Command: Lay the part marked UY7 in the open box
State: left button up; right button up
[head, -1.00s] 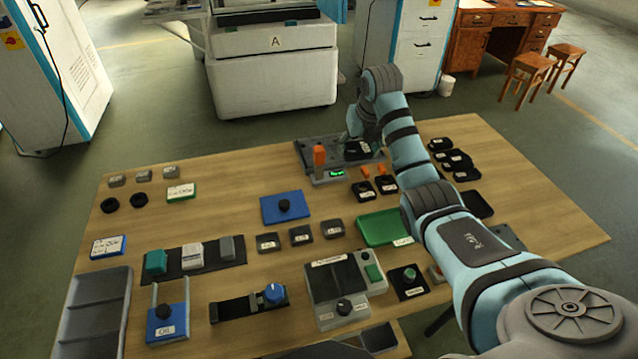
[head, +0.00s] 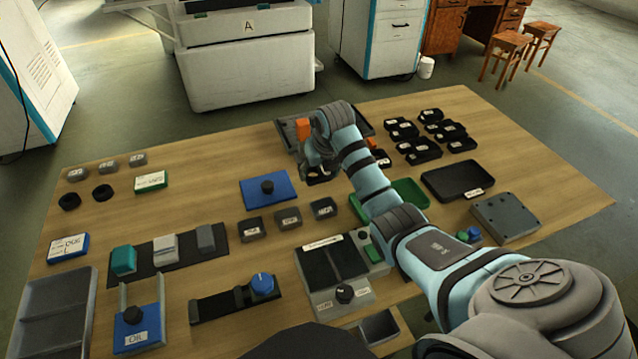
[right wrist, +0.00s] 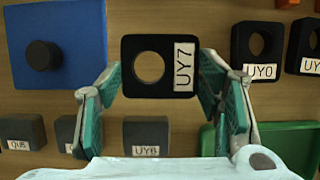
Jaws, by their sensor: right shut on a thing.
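The part marked UY7 (right wrist: 131,86) is a black square piece with a round hole and a white label. In the right wrist view it sits between the fingers of my right gripper (head: 318,177), which is shut on it. In the head view the gripper is over the table's middle, between the blue plate with a black knob (head: 252,196) and the grey fixture (head: 287,136); the part is small and partly hidden there. Which container is the open box I cannot tell; a small open grey box (head: 397,319) stands at the front edge. My left gripper is not in view.
Below the gripper lie several dark labelled blocks, one marked UY6 (right wrist: 133,131). A green tray (head: 411,190) is partly behind my arm. A black tray (head: 460,181) and several black parts (head: 430,116) lie right. A grey compartment tray (head: 55,312) stands front left.

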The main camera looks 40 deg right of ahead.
aim_at(322, 177)
notch_tip(322, 177, down, 2)
jog(key=shift+s+f, duration=0.1)
jog(key=shift+s, duration=0.05)
jog(key=shift+s+f+b, duration=0.25)
jog(key=shift+f+b, duration=0.05)
jog(key=shift+f, duration=0.05)
jog(key=shift+w+f, duration=0.1)
jog(key=shift+f, duration=0.1)
jog(key=o, duration=1.7)
jog(key=shift+r, duration=0.15)
jog(key=shift+c, duration=0.2)
